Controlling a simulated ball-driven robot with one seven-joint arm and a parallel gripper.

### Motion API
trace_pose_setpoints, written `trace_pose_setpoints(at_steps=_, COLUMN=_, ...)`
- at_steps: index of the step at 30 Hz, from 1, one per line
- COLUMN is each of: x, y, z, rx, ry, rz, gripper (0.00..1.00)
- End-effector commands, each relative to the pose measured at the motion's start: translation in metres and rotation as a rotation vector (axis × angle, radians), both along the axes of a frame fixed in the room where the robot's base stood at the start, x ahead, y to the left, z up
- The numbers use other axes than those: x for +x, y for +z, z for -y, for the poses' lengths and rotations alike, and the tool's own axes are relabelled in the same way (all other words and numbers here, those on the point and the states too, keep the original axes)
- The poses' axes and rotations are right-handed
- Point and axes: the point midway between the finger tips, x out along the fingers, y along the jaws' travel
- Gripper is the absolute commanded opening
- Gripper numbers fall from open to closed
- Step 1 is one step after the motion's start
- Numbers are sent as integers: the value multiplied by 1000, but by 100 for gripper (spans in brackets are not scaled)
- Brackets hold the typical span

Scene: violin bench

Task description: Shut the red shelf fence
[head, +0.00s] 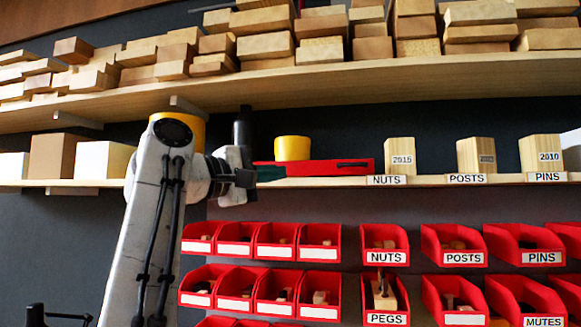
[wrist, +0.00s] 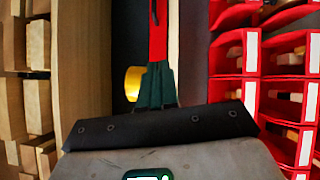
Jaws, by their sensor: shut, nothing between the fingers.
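The red shelf fence (head: 330,168) is a long red bar at the front of the lower shelf, left of the NUTS label. A dark handle (head: 353,164) shows near its right end. My gripper (head: 284,171) is at the fence's left part, its green fingers together and overlapping the red in the picture. In the wrist view the fingers (wrist: 156,68) point along the fence (wrist: 158,42), which runs away from their tips. I cannot tell whether the fingers touch it. My arm hides part of the shelf to the left.
A yellow cylinder (head: 292,148) stands behind the fence, and another (head: 190,130) is partly behind my arm. Wooden blocks (head: 401,154) stand to the right on the shelf (head: 440,181). Red bins (head: 385,243) hang below. The upper shelf (head: 330,77) with stacked wood is overhead.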

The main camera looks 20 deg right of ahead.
Motion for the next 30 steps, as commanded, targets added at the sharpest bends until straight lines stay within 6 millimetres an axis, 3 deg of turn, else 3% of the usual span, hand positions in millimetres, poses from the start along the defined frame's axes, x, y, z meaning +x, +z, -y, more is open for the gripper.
trace_pose_setpoints(at_steps=15, x=28, y=15, z=92, rx=-4, ry=-5, rz=0, gripper=0)
trace_pose_setpoints(at_steps=24, x=11, y=18, z=119, rx=-4, ry=-4, rz=0, gripper=0)
trace_pose_setpoints(at_steps=30, x=9, y=19, z=124, rx=-5, ry=-2, rz=0, gripper=0)
